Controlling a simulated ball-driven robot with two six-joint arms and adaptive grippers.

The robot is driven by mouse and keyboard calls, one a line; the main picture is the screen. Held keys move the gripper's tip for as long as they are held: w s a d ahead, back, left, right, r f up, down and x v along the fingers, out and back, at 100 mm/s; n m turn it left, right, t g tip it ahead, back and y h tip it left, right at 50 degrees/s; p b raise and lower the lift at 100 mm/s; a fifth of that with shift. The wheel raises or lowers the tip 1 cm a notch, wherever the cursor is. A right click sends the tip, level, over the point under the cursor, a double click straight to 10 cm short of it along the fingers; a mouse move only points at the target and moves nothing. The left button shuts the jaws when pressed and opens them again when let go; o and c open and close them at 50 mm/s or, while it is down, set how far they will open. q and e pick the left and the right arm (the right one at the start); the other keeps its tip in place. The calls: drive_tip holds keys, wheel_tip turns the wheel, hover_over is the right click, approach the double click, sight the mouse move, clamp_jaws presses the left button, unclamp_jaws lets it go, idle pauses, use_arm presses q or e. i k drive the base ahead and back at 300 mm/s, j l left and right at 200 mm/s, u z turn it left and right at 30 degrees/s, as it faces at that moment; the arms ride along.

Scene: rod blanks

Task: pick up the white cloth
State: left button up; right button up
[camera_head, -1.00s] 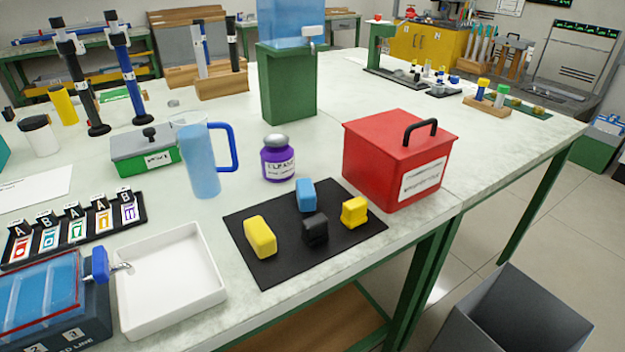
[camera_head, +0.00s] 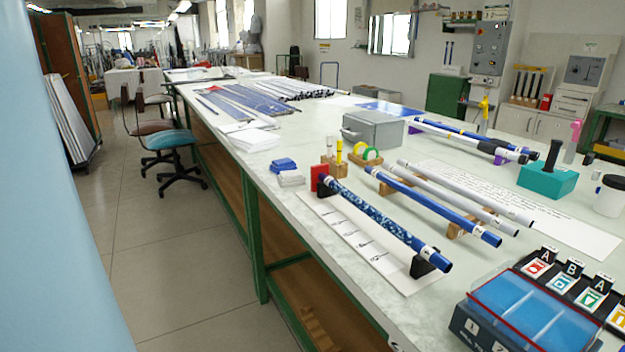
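A small folded white cloth (camera_head: 291,178) lies on the long pale workbench (camera_head: 262,185), near its left edge. A folded blue cloth (camera_head: 283,164) lies right behind it. They look close together; I cannot tell whether they touch. Neither of my grippers is in view.
A red block (camera_head: 319,177) and a rack with a patterned blue rod (camera_head: 380,222) stand right and in front of the white cloth. A wooden holder with yellow-topped items (camera_head: 335,165) stands to its right. A grey box (camera_head: 372,130) is behind. Paper sheets (camera_head: 249,139) lie farther back.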

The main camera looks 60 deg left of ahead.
sight(286, 178)
drive_tip(key=k+u, duration=0.1)
drive_tip(key=u, duration=1.8)
